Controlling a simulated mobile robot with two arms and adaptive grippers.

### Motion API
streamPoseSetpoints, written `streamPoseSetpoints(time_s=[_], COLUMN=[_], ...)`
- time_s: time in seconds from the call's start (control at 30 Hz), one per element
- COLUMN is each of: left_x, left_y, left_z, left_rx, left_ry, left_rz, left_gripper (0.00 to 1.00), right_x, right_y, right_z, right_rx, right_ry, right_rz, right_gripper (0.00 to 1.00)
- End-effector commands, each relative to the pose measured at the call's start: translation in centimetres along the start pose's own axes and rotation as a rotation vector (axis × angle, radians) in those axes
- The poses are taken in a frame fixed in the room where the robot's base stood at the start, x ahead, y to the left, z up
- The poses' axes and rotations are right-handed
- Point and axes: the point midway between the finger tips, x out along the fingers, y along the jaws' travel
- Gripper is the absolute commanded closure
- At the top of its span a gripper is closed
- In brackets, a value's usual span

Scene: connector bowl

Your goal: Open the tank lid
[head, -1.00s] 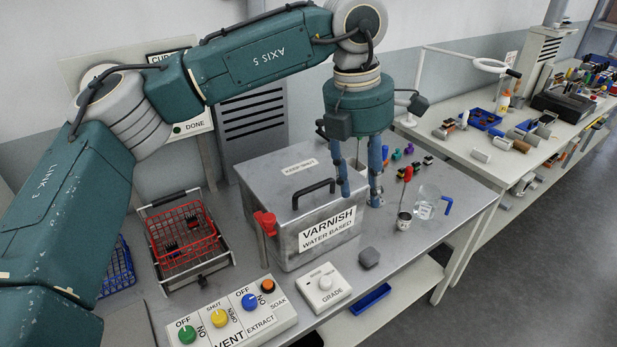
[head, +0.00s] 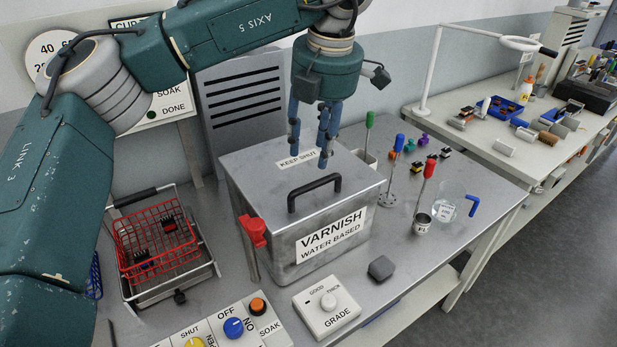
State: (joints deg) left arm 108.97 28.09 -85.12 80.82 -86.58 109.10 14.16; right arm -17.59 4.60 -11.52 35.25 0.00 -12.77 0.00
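The varnish tank (head: 330,246) is a grey metal box labelled "VARNISH WATER BASED". Its flat lid (head: 258,178) lies shut on top, with a "KEEP SHUT" label and a black arched handle (head: 315,189) near the front edge. A red clamp-like part (head: 252,231) sits at the tank's left front. My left gripper (head: 308,157) points down over the rear part of the lid, behind and above the handle. Its blue fingers are apart with nothing between them, and it is not touching the handle. My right gripper is not in view.
A red wire basket (head: 155,245) stands on a frame at the left. A control panel (head: 225,328) and GRADE box (head: 326,306) lie in front. A grey block (head: 381,268), small cup (head: 422,224), glass beaker (head: 445,207) and colored-handled tools stand to the right.

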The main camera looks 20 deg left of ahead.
Motion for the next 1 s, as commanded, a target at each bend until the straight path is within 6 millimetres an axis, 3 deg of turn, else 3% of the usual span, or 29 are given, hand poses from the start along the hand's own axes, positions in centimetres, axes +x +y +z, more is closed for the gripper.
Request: streamPoseSetpoints(time_s=[0.43,0.6,0.87,0.9,1.0], left_x=[7.6,8.9,9.1,9.1,9.1], left_y=[0.0,0.0,-0.1,0.0,0.0], left_z=[-0.1,-0.1,0.0,0.0,0.0], left_rx=[0.0,0.0,0.0,0.0,0.0], left_ry=[0.003,0.001,0.0,0.0,0.0], left_rz=[-0.002,-0.002,-0.001,-0.001,-0.001], left_gripper=[0.61,0.61,0.61,0.63,0.83], right_x=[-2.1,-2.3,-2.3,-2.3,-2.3], right_y=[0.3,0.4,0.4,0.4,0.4], right_z=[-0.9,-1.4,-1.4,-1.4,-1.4], right_rx=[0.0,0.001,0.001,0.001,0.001], right_ry=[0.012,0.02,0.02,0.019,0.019], right_rz=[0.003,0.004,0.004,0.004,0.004], right_gripper=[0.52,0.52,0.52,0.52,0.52])
